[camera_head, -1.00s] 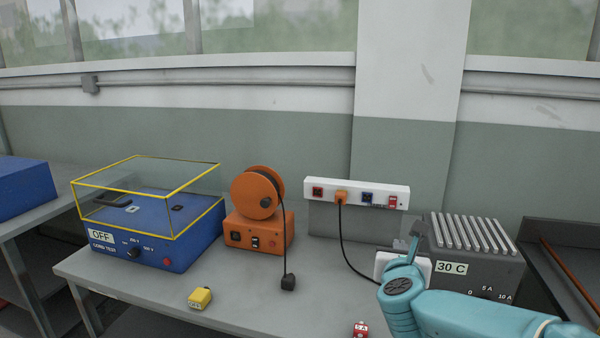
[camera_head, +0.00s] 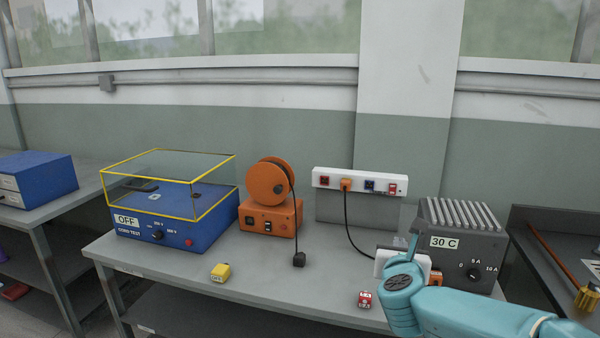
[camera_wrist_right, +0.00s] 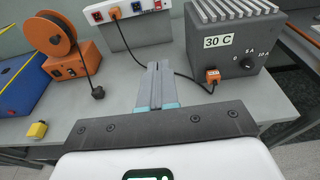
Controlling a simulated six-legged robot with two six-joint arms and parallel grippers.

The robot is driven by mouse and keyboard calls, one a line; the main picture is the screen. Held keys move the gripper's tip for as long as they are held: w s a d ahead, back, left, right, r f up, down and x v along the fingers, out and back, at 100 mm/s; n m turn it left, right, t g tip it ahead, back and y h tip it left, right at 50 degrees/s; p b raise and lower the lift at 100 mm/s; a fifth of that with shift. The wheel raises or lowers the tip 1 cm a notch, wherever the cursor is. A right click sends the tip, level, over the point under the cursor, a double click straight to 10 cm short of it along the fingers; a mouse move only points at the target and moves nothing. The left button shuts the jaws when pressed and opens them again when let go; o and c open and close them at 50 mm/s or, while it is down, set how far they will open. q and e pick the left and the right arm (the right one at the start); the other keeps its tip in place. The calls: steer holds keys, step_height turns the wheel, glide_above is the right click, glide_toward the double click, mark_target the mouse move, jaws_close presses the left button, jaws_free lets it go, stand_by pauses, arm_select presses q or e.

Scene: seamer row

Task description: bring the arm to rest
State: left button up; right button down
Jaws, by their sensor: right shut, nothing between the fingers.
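My right arm comes in from the lower right in the head view. Its gripper (camera_head: 413,246) is in front of the grey load box (camera_head: 466,246) labelled 30 C, above the bench. In the right wrist view the two fingers (camera_wrist_right: 156,88) are shut together, with nothing between them. An orange plug (camera_wrist_right: 212,75) sits on the front of the load box, with a black cord (camera_head: 350,238) running to the white socket strip (camera_head: 331,177). My left gripper is not in view.
The grey bench (camera_head: 190,272) bears a blue cord tester (camera_head: 170,232) with a clear yellow-edged cover, an orange reel unit (camera_head: 268,220) with a hanging black plug (camera_head: 299,259), a yellow block (camera_head: 220,272) and a red block (camera_head: 366,299). The front middle of the bench is largely clear.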

steer(key=d+f+n+g+p, duration=0.1)
steer(key=d+f+g+p, duration=0.2)
steer(key=f, duration=0.9)
steer(key=s+f+n+g+y+p, duration=0.15)
steer(key=s+f+n, duration=0.3)
steer(key=f, duration=0.45)
steer(key=s+f+n+g+y, duration=0.15)
steer(key=s+f+n, duration=0.3)
steer(key=f, duration=0.45)
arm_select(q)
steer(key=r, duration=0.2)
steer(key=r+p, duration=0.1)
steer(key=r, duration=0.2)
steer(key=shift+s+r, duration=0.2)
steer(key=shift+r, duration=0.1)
arm_select(e)
steer(key=s+a+f+n+g+y, duration=0.1)
steer(key=s+a+f+n+g, duration=0.2)
steer(key=s+n, duration=0.6)
steer(key=s+a+f+n+g+y, duration=0.2)
steer(key=s+a+f+n+g, duration=0.1)
steer(key=s+n, duration=0.6)
steer(key=s+a+f+n+g+y, duration=0.2)
steer(key=s+a+f+n, duration=0.2)
steer(key=s+n, duration=0.5)
steer(key=shift+s+a+f+g, duration=0.35)
steer(key=shift+s+a, duration=0.2)
steer(key=shift+a, duration=0.3)
